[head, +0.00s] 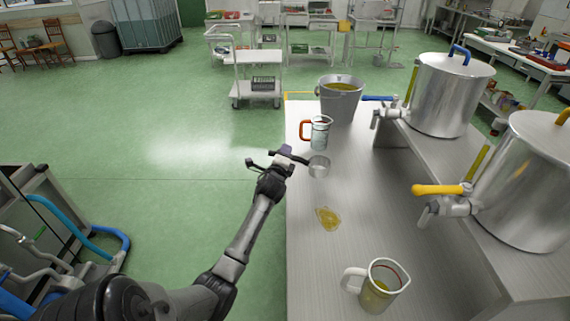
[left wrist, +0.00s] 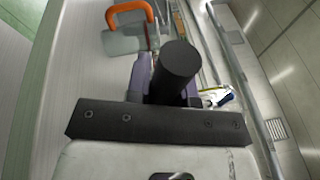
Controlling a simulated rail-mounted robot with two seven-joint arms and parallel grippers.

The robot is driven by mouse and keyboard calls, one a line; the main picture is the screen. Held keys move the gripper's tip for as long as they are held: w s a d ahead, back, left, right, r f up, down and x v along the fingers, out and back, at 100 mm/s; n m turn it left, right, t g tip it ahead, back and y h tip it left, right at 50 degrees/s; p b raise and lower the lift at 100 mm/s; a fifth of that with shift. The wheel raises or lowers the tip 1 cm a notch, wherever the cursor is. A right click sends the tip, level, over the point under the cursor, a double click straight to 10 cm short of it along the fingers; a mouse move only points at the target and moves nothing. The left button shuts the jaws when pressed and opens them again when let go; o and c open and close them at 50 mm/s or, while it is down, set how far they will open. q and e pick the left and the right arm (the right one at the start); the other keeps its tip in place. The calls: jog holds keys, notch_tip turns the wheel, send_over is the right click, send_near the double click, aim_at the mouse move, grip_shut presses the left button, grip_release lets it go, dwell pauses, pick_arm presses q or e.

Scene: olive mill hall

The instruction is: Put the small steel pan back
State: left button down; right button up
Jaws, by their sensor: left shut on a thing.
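The small steel pan (head: 319,167) is at the left edge of the steel table, held by my left gripper (head: 289,155). The gripper is shut on the pan's dark handle. In the left wrist view the thick black handle (left wrist: 178,72) stands up between the purple-grey jaws (left wrist: 142,80), and the pan's bowl is hidden. I cannot tell whether the pan touches the tabletop. My right gripper is not in view.
The steel table (head: 365,205) carries an orange-handled jug (head: 320,133) just behind the pan, a grey bucket of yellow liquid (head: 341,100), a yellow puddle (head: 328,218) and a white-handled jug (head: 378,290). Two tapped steel tanks (head: 447,95) (head: 535,185) stand right.

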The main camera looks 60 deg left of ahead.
pick_arm(q)
notch_tip(320, 180, down, 4)
jog(key=shift+f+b, duration=0.1)
jog(key=shift+b, duration=0.65)
jog(key=shift+f, duration=0.15)
jog(key=c, duration=1)
grip_release()
